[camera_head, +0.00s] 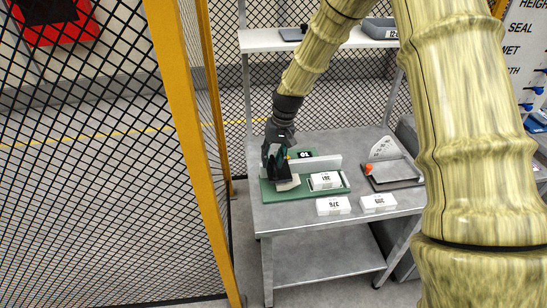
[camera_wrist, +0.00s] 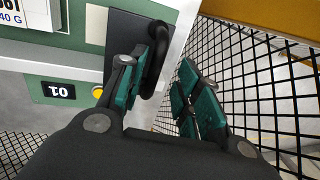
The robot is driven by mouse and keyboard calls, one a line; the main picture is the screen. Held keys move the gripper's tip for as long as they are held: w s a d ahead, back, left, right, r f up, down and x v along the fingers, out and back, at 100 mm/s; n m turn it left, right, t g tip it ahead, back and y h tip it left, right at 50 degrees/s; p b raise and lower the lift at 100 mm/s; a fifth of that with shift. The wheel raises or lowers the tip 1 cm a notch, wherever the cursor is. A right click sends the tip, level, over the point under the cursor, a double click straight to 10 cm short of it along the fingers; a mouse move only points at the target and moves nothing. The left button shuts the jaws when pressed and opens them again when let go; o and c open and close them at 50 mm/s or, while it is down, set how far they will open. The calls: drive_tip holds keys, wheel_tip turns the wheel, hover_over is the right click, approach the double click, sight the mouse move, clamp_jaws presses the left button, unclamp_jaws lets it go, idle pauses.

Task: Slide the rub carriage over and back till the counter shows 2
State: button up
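The rub carriage shows in the wrist view as a dark plate (camera_wrist: 125,28) with a black loop handle (camera_wrist: 157,60). It is at the left part of the green base (camera_head: 305,192) in the head view, partly hidden by my gripper (camera_head: 274,158). My gripper also shows in the wrist view (camera_wrist: 165,90), its teal-padded fingers apart. The handle lies close to the left finger, at or just inside the gap; contact cannot be told. The counter (camera_wrist: 58,90) is a black window with white digits, a 0 and a 1, seemingly upside down there. It also shows in the head view (camera_head: 305,154).
A yellow button (camera_wrist: 97,92) is beside the counter. A white labelled block (camera_head: 325,180) sits on the green base; two more, one (camera_head: 333,206) and another (camera_head: 378,202), lie in front. A tray (camera_head: 393,183) is at right. A mesh fence (camera_head: 90,160) stands left of the table.

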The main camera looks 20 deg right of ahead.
sight(280, 170)
drive_tip(key=shift+d+r, duration=0.1)
drive_tip(key=shift+d, duration=0.1)
wheel_tip(280, 170, up, 12)
drive_tip(key=d, duration=0.2)
drive_tip(key=shift+s+f, duration=0.2)
drive_tip(key=shift+s, duration=0.05)
drive_tip(key=shift+d, duration=0.1)
idle(0.5)
